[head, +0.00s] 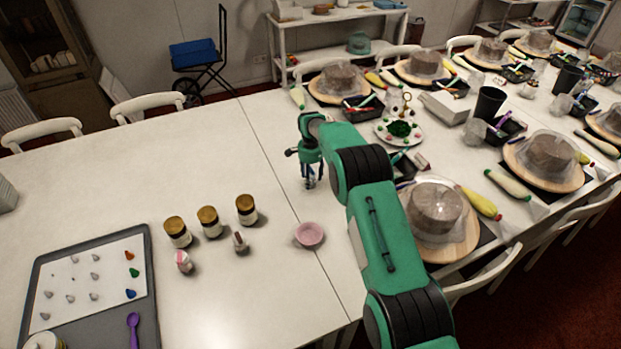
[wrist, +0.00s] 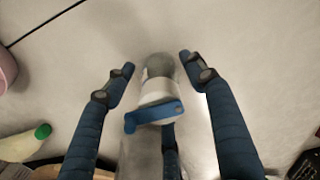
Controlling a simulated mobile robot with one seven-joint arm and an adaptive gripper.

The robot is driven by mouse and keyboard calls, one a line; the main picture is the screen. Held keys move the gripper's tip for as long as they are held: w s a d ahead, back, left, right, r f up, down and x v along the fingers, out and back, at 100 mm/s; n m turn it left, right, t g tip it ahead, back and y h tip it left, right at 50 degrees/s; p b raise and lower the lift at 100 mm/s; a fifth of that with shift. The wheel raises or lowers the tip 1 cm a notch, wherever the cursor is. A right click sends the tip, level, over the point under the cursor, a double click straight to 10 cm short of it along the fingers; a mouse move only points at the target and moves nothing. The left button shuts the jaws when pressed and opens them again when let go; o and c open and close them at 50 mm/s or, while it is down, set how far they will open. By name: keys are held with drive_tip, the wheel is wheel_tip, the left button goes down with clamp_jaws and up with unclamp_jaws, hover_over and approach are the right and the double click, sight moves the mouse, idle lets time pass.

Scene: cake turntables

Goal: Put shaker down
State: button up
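My gripper (head: 310,178) is over the white table, at the middle of the head view, pointing down. A small shaker with a grey rounded top and a white body (wrist: 158,80) is between its fingers in the wrist view. In the head view the shaker (head: 309,184) is small and partly hidden by the fingers. The wrist view shows the two side fingers spread, with a gap on each side of the shaker. A blue piece crosses the shaker's lower part. I cannot tell whether the shaker's base touches the table.
A pink bowl (head: 309,234) and several dark jars with gold lids (head: 208,221) are nearer the front. A grey tray (head: 140,236) is at left. The table left of my gripper is clear.

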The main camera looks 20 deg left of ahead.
drive_tip(key=shift+r, duration=0.2)
wheel_tip(320, 180, up, 12)
drive_tip(key=shift+f+p, duration=0.1)
drive_tip(key=shift+p, duration=0.85)
idle(0.4)
idle(0.3)
